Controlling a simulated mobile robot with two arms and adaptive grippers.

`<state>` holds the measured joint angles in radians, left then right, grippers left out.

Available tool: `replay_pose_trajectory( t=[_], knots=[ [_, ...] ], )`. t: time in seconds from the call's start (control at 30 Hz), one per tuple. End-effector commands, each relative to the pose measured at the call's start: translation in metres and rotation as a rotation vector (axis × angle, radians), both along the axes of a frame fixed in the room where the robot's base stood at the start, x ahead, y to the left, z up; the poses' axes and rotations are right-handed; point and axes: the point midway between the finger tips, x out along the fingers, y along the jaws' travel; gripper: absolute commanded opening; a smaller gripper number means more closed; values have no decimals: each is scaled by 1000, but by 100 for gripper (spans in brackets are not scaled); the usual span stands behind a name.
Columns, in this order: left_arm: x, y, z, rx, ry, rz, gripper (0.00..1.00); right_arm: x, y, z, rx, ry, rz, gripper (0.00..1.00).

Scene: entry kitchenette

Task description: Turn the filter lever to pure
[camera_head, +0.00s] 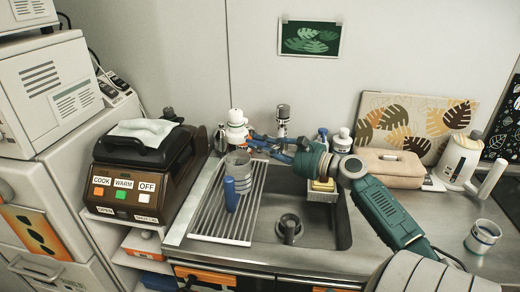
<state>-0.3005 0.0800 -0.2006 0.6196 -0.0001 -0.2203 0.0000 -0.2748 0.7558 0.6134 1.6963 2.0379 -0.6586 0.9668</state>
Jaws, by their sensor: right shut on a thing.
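A white faucet filter (237,118) with a rounded top stands at the back edge of the sink, behind the drying rack. My right arm comes in from the right, over the sink. Its blue-fingered right gripper (254,143) is at the right side of the filter, shut on the filter lever. The lever is small and mostly hidden by the fingers, so I cannot read its setting. My left gripper is not in view.
A grey cup (238,164) and an upright blue object (230,194) stand on the drying rack (210,225). Bottles (343,140) and a tan case (390,168) are behind my arm.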

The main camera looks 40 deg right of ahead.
Motion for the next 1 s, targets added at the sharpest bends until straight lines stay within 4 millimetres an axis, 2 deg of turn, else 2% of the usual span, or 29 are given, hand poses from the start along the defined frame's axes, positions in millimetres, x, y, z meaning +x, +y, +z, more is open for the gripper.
replay_pose_trajectory(
  t=[0.23,0.27,0.33,0.37,0.73,0.87,1.0],
  knots=[
    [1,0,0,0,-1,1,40,0,1,1,0,-1,2,0],
    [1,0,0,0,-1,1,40,0,1,1,0,-1,2,18],
    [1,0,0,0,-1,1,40,0,1,1,0,-1,2,32],
    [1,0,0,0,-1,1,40,0,1,1,0,-1,2,36],
    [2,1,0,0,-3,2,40,-5,-1,0,1,-1,-1,36],
    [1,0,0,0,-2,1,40,-23,-6,-1,2,0,-1,36],
    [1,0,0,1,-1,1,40,-52,-14,-1,4,0,-3,36]
  ],
)
